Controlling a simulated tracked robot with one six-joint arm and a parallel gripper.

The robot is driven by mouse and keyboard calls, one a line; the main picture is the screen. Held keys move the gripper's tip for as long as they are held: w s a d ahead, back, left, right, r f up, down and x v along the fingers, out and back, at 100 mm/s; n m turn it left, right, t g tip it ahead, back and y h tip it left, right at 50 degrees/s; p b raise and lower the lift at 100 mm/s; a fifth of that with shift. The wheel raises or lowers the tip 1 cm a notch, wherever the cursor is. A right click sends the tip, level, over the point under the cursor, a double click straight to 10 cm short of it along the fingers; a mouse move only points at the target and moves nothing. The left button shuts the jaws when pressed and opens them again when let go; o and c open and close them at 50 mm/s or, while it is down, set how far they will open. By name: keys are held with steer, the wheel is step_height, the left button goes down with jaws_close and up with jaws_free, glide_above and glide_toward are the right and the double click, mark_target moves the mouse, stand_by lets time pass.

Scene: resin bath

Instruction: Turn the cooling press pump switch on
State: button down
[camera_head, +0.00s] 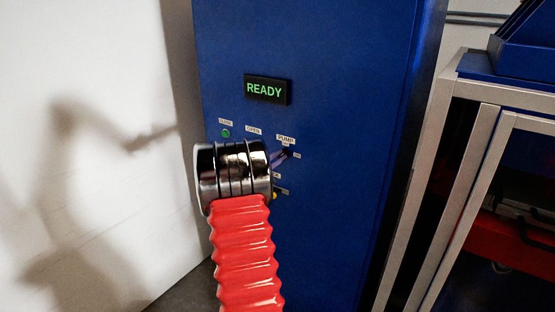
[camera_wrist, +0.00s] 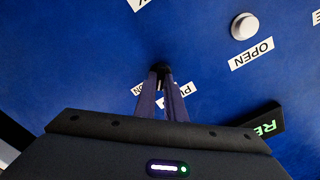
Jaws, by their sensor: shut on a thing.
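The blue press cabinet (camera_head: 345,130) fills the middle of the head view. Its pump switch (camera_head: 287,152) is a small dark knob under a white PUMP label (camera_head: 286,139), largely hidden by my fingers. My gripper (camera_head: 282,156) reaches it from the left, its fingers pointing at the panel. In the wrist view my gripper (camera_wrist: 164,76) has its two slim fingers close together on the dark knob of the pump switch (camera_wrist: 163,67). The PUMP label (camera_wrist: 176,96) is partly covered by the fingers. Which way the switch is turned is too small to tell.
A display (camera_head: 266,89) above the controls reads READY in green. A green button (camera_head: 225,133) sits left, and a white button (camera_wrist: 244,26) shows beside the OPEN label (camera_wrist: 251,54). A yellow control is partly hidden behind my wrist. A metal-framed rack (camera_head: 455,170) stands at right.

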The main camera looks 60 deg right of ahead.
steer(key=m, duration=0.5)
steer(key=shift+m, duration=0.3)
steer(key=m, duration=0.4)
steer(key=shift+s+f, duration=0.1)
steer(key=shift+f, duration=0.05)
steer(key=c, duration=1.8)
jaws_free()
steer(key=shift+c, duration=0.2)
steer(key=w+a, duration=0.2)
steer(key=a, duration=1.1)
steer(key=shift+a, duration=0.3)
steer(key=shift+w+f, duration=0.1)
